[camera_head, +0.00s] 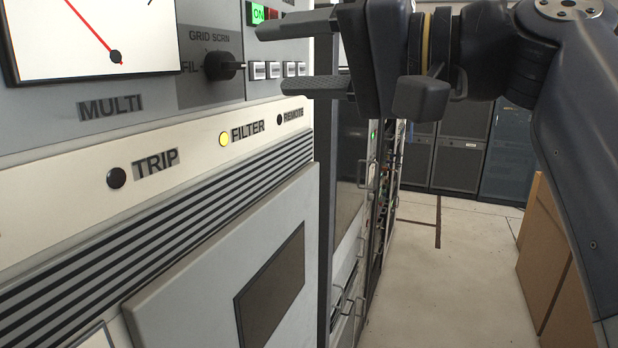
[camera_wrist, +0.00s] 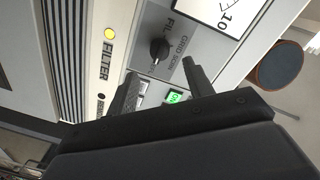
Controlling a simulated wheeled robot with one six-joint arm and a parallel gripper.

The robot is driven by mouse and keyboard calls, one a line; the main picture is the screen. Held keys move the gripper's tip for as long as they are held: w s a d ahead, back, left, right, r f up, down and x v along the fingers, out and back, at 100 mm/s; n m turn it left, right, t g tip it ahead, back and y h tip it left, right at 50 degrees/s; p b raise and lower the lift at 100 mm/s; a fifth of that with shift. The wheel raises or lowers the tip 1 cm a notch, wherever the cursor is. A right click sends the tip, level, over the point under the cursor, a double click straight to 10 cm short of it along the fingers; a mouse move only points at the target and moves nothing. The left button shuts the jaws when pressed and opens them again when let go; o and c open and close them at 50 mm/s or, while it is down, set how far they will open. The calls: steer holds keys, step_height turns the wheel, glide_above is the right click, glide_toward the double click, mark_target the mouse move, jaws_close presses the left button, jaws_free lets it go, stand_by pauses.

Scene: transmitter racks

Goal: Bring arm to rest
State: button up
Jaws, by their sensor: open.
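My gripper (camera_head: 275,58) is at the upper middle of the head view, its two dark fingers pointing left toward the transmitter panel (camera_head: 60,150). The fingers are apart with nothing seen between them. In the wrist view my gripper (camera_wrist: 160,85) shows its fingers spread in front of the same panel. The black GRID SCRN knob (camera_head: 222,65) lies beyond the fingertips, apart from them in the head view; it also shows in the wrist view (camera_wrist: 158,50). My arm extends down the right side of the head view.
A lit green ON button (camera_head: 257,13) and a row of pale push buttons (camera_head: 278,70) are close to the fingers. The FILTER lamp (camera_head: 224,139) is yellow. Cardboard boxes (camera_head: 545,260) stand at right. The floor aisle (camera_head: 450,280) is clear. Dark racks (camera_head: 458,150) stand behind.

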mark_target(239, 64)
steer(key=shift+p+x, duration=0.85)
steer(key=shift+x, duration=2.25)
